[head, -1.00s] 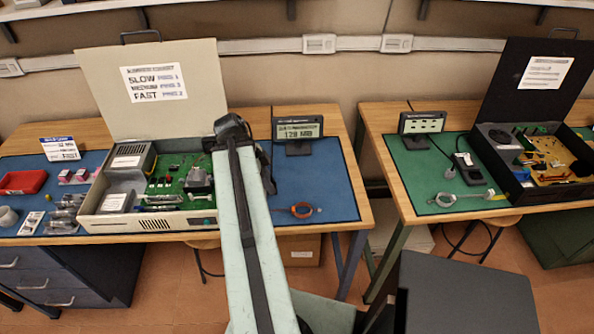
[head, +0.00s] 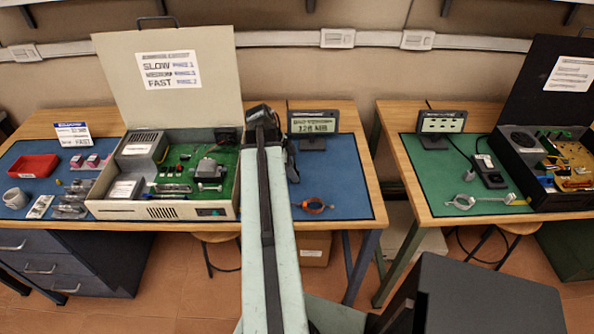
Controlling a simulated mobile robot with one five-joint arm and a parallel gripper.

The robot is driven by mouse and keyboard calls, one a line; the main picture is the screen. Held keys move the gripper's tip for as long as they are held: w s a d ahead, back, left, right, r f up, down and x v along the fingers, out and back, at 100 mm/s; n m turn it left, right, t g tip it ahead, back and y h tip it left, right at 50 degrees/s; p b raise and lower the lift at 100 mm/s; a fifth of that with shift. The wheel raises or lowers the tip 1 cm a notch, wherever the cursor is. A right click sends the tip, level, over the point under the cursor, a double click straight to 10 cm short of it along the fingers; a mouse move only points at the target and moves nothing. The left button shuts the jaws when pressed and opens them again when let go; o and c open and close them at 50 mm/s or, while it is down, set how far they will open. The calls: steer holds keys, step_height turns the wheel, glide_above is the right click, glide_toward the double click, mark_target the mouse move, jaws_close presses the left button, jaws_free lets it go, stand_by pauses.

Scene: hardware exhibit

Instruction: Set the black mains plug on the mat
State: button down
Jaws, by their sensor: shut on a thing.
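My gripper (head: 290,165) is partly hidden behind my own arm, over the blue mat (head: 345,190) just right of the open pale case. It is shut on a dark thing that fits the black mains plug, but its outline is not clear from here. I cannot tell how far it is above the mat. The blue mat lies under the case and reaches to the right table edge. A second mat, green (head: 425,185), lies on the right table.
The pale case (head: 160,211) with a green board stands left of my arm.

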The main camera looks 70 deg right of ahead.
steer(key=shift+f, duration=0.35)
steer(key=c, duration=1.3)
jaws_free()
steer(key=shift+w+r+p, duration=0.1)
steer(key=shift+r+p, duration=0.5)
steer(key=shift+p, duration=0.05)
steer(key=p+v, duration=1)
steer(key=v, duration=0.1)
steer(key=shift+w+a, duration=0.1)
